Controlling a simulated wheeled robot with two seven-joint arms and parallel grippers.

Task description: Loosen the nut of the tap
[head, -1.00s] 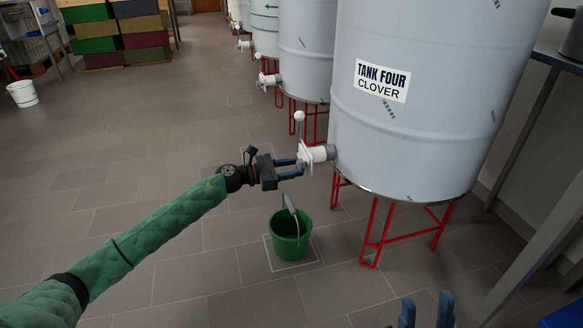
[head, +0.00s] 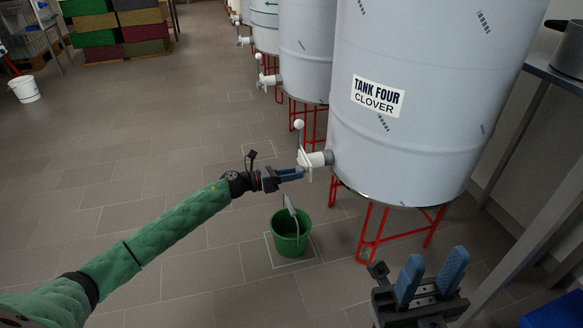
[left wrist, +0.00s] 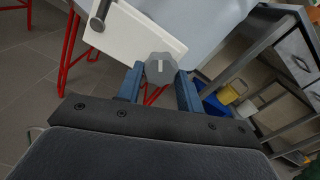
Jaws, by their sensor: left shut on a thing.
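The tap (head: 315,160) is a white fitting on the lower side of the tank marked "TANK FOUR CLOVER" (head: 400,130), with a white ball-tipped lever (head: 299,125) standing up. Its nut (left wrist: 160,69) is a grey, many-sided knob with a pale mark, seen in front of a white plate in the left wrist view. My left gripper (head: 300,171) is at the front of the tap, its fingers on either side of the nut and shut on it. The nut is hidden in the head view. My right gripper (head: 432,277) is open and empty at the lower right.
A green bucket (head: 288,240) with its handle up stands on the floor below the tap. The tank's red legs (head: 368,232) are beside it. A metal table (head: 548,74) is at the right.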

